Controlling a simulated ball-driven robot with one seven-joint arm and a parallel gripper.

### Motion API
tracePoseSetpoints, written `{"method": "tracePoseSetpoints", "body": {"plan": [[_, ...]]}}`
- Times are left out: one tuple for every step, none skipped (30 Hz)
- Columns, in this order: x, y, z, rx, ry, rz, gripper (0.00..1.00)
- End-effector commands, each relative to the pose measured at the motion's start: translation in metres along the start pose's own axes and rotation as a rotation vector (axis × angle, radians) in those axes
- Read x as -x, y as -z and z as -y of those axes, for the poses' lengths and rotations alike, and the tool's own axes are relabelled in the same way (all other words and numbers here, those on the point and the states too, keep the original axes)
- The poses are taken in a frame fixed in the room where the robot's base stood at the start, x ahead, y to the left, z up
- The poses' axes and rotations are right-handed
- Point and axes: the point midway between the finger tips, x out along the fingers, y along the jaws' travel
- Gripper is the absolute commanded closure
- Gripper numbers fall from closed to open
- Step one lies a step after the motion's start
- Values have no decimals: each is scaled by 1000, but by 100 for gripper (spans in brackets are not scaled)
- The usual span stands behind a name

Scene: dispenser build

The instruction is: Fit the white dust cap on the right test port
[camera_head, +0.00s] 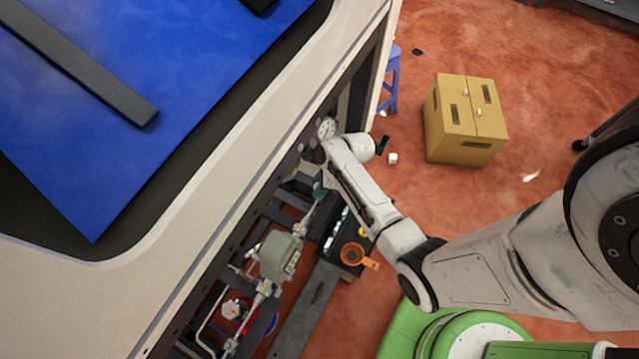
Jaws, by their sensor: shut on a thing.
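My gripper (317,155) is at the open side of the dispenser cabinet (240,170), just below a round white-faced gauge (326,128). It is small and dark in this view, and my wrist partly covers it. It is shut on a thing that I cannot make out. I cannot pick out the white dust cap or the right test port; both may be hidden by my wrist or the cabinet edge. Whether the held thing touches a port cannot be told.
Pipes and a grey-green meter body (278,256) fill the cabinet's open side. A black tray (347,238) with an orange cup (352,253) lies below my forearm.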

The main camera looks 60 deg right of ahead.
Motion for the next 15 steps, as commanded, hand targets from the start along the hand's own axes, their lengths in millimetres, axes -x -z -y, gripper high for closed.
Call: {"method": "tracePoseSetpoints", "body": {"plan": [[-2,1,0,0,0,0,91],[-2,1,0,0,0,0,91],[-3,1,0,0,0,0,91],[-4,2,0,0,0,0,91],[-4,2,0,0,0,0,91],[-5,2,0,0,0,0,91],[-6,2,0,0,0,0,91],[-6,3,0,0,0,0,91],[-7,3,0,0,0,0,91],[-8,3,0,0,0,0,91],[-9,4,0,0,0,0,91],[-10,4,0,0,0,0,91],[-10,4,0,0,0,0,91],[-11,5,0,0,0,0,91],[-12,5,0,0,0,0,91]]}}
